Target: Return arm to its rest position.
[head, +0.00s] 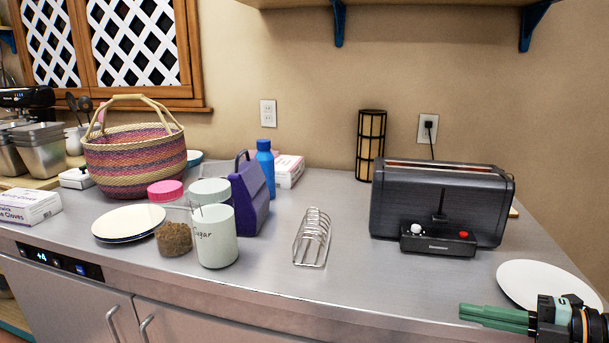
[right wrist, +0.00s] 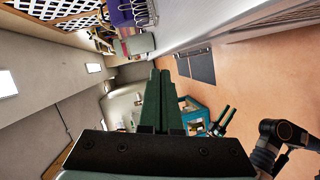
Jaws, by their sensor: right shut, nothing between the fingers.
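My right gripper (head: 468,313) reaches in from the lower right of the head view. Its green fingers are shut and empty, over the counter's front edge and left of a white plate (head: 548,285). In the right wrist view its shut fingers (right wrist: 160,74) point up the picture, with nothing between them.
A black toaster (head: 440,200) stands behind the plate. A wire toast rack (head: 312,240) stands left of it. A sugar jar (head: 216,238), a purple bag (head: 251,198) and a woven basket (head: 135,158) stand farther left. The counter between rack and toaster is bare.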

